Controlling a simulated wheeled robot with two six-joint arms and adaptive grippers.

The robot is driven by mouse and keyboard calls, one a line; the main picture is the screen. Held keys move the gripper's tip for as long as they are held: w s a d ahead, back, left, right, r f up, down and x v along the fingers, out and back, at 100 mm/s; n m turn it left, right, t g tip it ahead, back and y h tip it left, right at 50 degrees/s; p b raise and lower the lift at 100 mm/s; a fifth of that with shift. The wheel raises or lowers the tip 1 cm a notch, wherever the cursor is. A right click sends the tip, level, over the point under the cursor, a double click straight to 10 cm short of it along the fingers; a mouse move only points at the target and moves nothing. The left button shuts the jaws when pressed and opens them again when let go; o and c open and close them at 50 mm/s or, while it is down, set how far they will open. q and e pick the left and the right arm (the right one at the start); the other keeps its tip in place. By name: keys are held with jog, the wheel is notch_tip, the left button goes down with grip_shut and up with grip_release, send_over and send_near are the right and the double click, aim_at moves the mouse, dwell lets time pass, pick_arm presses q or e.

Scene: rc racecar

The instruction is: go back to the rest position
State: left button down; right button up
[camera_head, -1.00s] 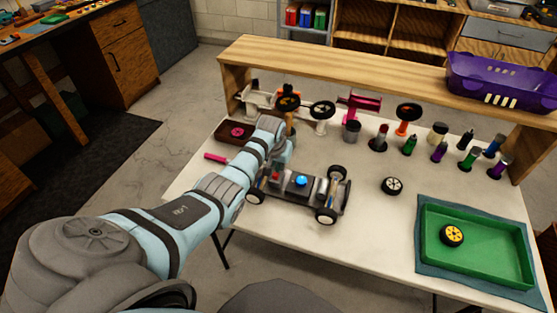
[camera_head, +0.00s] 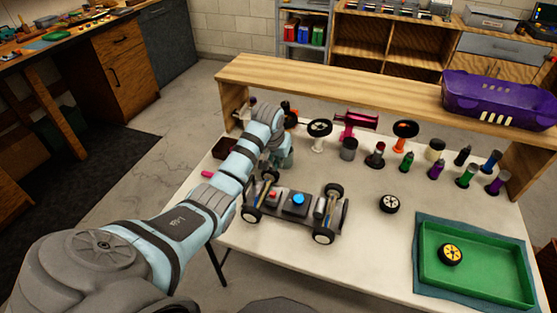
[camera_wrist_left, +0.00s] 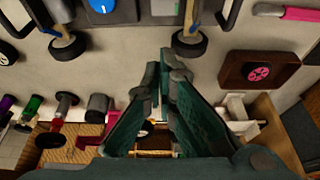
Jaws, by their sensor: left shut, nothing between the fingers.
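My left gripper (camera_wrist_left: 165,85) is shut and empty. In the wrist view its dark green fingers come together above the table, apart from the car. In the head view my left arm reaches over the table's back left, and its forearm hides most of the gripper. The racecar (camera_head: 296,207) stands on its wheels in front of my left wrist, with a blue knob and a red part on top. Part of the car (camera_wrist_left: 105,12) also shows at the wrist view's top edge. My right gripper is not in view.
A loose wheel (camera_head: 388,204) lies right of the car. A green tray (camera_head: 490,280) holds a yellow-hubbed wheel (camera_head: 450,254). Several bottles and tools line the table's back below a wooden shelf (camera_head: 400,92) with a purple basket (camera_head: 495,100). The table's front middle is clear.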

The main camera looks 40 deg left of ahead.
pick_arm(q)
jog(key=shift+s, duration=0.1)
jog(key=s+d+f+m, duration=0.1)
jog(key=s+d+f, duration=0.1)
jog(key=s+f, duration=0.1)
jog(key=s+d+f+m, duration=0.1)
jog(key=s+d+f, duration=0.2)
jog(key=s, duration=0.3)
jog(key=s+d+f+m, duration=0.1)
jog(key=s+d+f, duration=0.1)
jog(key=s+f, duration=0.2)
jog(key=shift+s+d, duration=0.4)
jog(key=shift+s, duration=0.25)
jog(key=s+d+r+m, duration=0.1)
jog(key=s+d, duration=0.2)
jog(key=s, duration=0.6)
jog(key=s+d+r, duration=0.1)
jog(key=s+d, duration=0.2)
jog(key=s, duration=0.7)
notch_tip(320, 180, down, 19)
jog(key=a+g, duration=0.1)
jog(key=a, duration=0.1)
jog(key=s+f+g, duration=0.1)
jog(key=s+f, duration=1.2)
jog(key=s, duration=0.2)
jog(key=shift+a, duration=0.4)
